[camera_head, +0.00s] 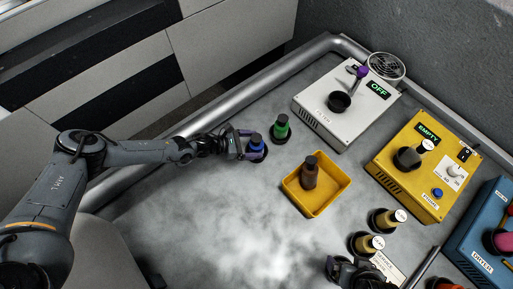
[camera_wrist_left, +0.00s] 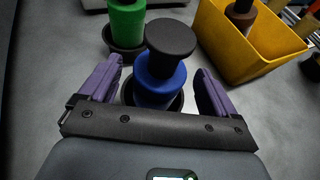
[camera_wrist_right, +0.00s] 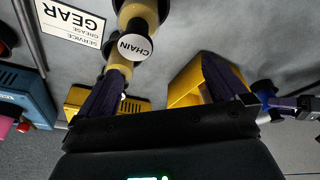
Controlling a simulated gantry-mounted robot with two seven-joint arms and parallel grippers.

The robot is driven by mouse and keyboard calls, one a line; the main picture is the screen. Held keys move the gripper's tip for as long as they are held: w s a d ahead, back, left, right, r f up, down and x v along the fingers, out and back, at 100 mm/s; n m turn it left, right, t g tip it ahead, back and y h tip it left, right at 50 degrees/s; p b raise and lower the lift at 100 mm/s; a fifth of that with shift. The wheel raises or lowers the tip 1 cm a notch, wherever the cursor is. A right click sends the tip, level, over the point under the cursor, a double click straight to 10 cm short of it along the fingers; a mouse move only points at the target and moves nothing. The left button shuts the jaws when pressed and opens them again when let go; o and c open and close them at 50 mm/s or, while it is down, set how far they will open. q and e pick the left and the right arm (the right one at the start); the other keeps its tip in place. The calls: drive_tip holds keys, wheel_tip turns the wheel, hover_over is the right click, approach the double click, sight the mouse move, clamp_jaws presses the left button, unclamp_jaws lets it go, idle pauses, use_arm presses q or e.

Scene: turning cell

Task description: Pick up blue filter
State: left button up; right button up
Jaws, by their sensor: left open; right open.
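The blue filter (camera_head: 256,145) stands upright in a dark round holder on the table, left of the yellow tray. In the left wrist view the blue filter (camera_wrist_left: 162,80) has a black round top. My left gripper (camera_head: 248,146) is open, with its purple fingers on either side of the blue filter; I cannot tell whether they touch it. The fingers also show in the left wrist view (camera_wrist_left: 158,88). My right gripper (camera_wrist_right: 160,85) is open and empty near the front of the table. It shows only partly at the bottom of the head view (camera_head: 355,272).
A green filter (camera_head: 281,126) stands close beside the blue one. A yellow tray (camera_head: 329,207) holds a brown bottle-like piece (camera_head: 310,172). Yellow pieces (camera_head: 384,220) stand near my right gripper. Grey (camera_head: 335,111), yellow (camera_head: 436,187) and blue (camera_head: 472,247) machines line the right side.

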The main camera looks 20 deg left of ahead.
use_arm(q)
drive_tip(key=shift+x, duration=0.95)
drive_tip(key=c, duration=1.2)
drive_tip(key=shift+r, duration=0.1)
drive_tip(key=shift+c, duration=0.2)
